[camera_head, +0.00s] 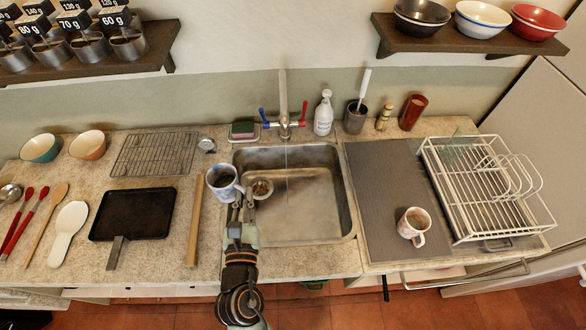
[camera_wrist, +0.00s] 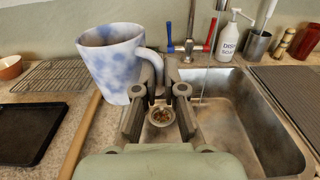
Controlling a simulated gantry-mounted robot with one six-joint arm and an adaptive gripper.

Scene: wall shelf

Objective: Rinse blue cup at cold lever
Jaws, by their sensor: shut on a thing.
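The blue cup (camera_head: 222,178), white with blotchy blue marks, is upright over the left rim of the sink. My gripper (camera_head: 240,203) is shut on its handle; the wrist view shows the cup (camera_wrist: 112,62) left of the fingers (camera_wrist: 158,92). The inside of the cup looks dark in the head view; its contents cannot be told. The tap (camera_head: 284,105) stands behind the sink (camera_head: 351,205). Its blue cold lever (camera_head: 263,117) is on the left and its red lever (camera_head: 304,112) on the right. A thin pale line, seemingly water, drops from the spout (camera_wrist: 207,78).
A drain strainer (camera_head: 262,188) with bits in it sits in the sink. A pinkish cup (camera_head: 412,224) stands on the grey mat (camera_head: 375,185), beside the dish rack (camera_head: 470,215). A soap bottle (camera_head: 323,114) is right of the tap. A wooden rolling pin (camera_head: 195,225) lies left of the sink.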

